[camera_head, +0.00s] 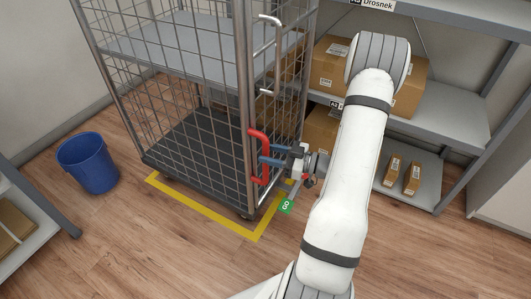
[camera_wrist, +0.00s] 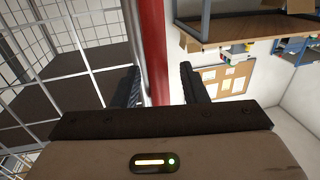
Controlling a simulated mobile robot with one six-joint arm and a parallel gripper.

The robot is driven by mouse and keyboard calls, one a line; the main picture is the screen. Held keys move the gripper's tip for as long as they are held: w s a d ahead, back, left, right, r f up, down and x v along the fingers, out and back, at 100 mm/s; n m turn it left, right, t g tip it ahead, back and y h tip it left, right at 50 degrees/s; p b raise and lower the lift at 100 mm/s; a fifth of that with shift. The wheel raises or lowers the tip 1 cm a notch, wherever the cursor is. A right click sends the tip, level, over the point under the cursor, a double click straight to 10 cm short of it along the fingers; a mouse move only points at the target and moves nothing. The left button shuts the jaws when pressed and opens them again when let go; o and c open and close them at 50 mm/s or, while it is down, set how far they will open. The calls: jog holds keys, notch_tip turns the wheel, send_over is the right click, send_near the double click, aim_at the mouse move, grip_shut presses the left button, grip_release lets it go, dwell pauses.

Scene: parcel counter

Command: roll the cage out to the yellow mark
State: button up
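The wire cage (camera_head: 197,85) stands upright on the wood floor, with a grey shelf and a dark base deck. A red handle (camera_head: 265,138) is on its right front post. A yellow mark (camera_head: 206,210) is taped on the floor around the cage's near and right sides; the cage's near bottom corner is just inside it. My gripper (camera_head: 266,154) is at the red handle. In the wrist view, its two fingers (camera_wrist: 160,84) are apart, with the red handle bar (camera_wrist: 154,45) between them and a gap on the right. The far wheels are hidden.
A green GO tag (camera_head: 286,206) lies by the mark's right corner. A blue bin (camera_head: 88,163) stands to the left. Shelving with cardboard boxes (camera_head: 333,67) is close on the right and behind. Another shelf (camera_head: 30,228) is at lower left. The floor in front is clear.

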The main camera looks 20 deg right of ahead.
jog(key=p+v, duration=0.1)
jog(key=v, duration=0.5)
jog(key=shift+s+d, duration=0.2)
